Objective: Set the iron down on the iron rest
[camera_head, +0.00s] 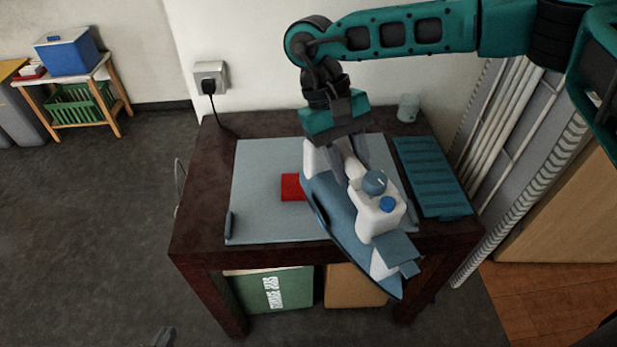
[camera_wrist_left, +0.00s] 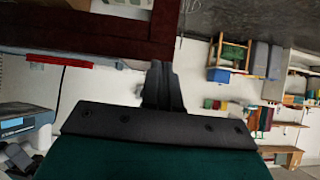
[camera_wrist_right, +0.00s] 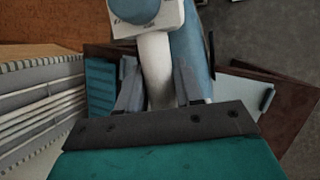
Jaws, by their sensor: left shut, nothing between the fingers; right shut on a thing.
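The blue and white iron (camera_head: 340,215) is held by its white handle in my right gripper (camera_head: 350,165). It hangs over the front right of the table, its nose pointing toward the front edge; its exact height is unclear. In the right wrist view the white handle (camera_wrist_right: 156,65) sits between the two fingers. The teal ribbed iron rest (camera_head: 432,175) lies on the table's right side, to the right of the iron, with nothing on it. My left gripper (camera_wrist_left: 163,85) is shut and empty; only its tip (camera_head: 165,337) shows at the bottom of the head view.
A grey-blue mat (camera_head: 262,170) covers the middle of the dark wooden table (camera_head: 200,185). A red block (camera_head: 292,187) lies on it, left of the iron. A small glass (camera_head: 408,107) stands at the back right. White pipes (camera_head: 512,125) stand right of the table.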

